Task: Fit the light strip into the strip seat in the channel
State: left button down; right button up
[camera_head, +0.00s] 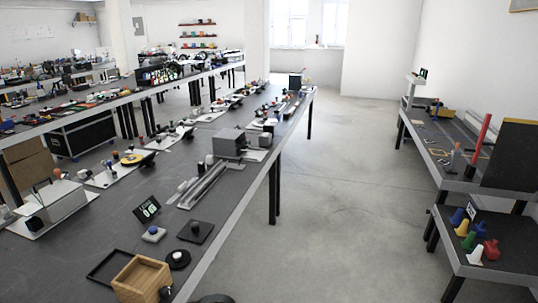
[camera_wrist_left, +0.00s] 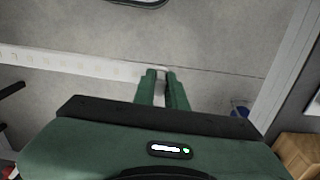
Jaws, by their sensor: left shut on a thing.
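In the left wrist view my green left gripper (camera_wrist_left: 161,74) is shut on a long white light strip (camera_wrist_left: 80,63). The strip runs from the fingers out to the left edge of that view, with faint small marks along it. A grey floor shows behind it. In the head view a long grey metal piece with a groove, which looks like the channel (camera_head: 203,186), lies on the dark table. A strip seat cannot be made out at this size. Neither gripper shows in the head view.
The long dark table (camera_head: 227,222) also carries a grey box-shaped device (camera_head: 229,143), a small black display (camera_head: 147,209), a dark square plate (camera_head: 195,232) and a wooden box (camera_head: 142,277). Shelves with coloured items (camera_head: 470,237) stand at the right. The floor between is clear.

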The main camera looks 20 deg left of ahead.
aim_at(189, 197)
jog(key=i+u, duration=0.15)
jog(key=i, duration=0.8)
jog(key=i+l+u, duration=0.1)
jog(key=i, duration=0.85)
jog(key=i+u, duration=0.65)
jog(key=u, duration=0.25)
jog(key=i+l+u, duration=0.3)
jog(key=u, duration=0.15)
